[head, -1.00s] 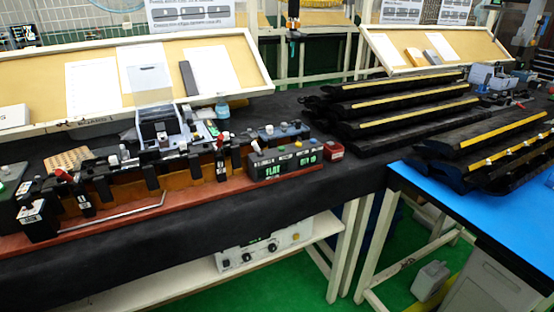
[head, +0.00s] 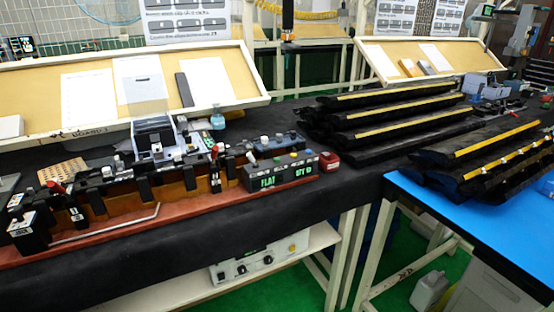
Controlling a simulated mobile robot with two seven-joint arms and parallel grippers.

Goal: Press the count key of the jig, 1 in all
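The jig (head: 150,216) is a long red-brown base with black clamps and red and white knobs, on the black-covered bench at left. At its right end is a dark box with a green display (head: 281,178) that reads "FLAT" and "QTY" with a digit too small to be sure of. Small buttons sit on top of that box; which one is the count key I cannot tell. A small red box (head: 329,162) stands beside its right end. Neither of my grippers is in view.
Black trim parts with yellow strips (head: 400,110) are stacked at the back right. More lie on the blue-topped table (head: 440,205) at right. Tilted boards with papers (head: 40,95) stand behind. The black bench front (head: 220,225) is clear.

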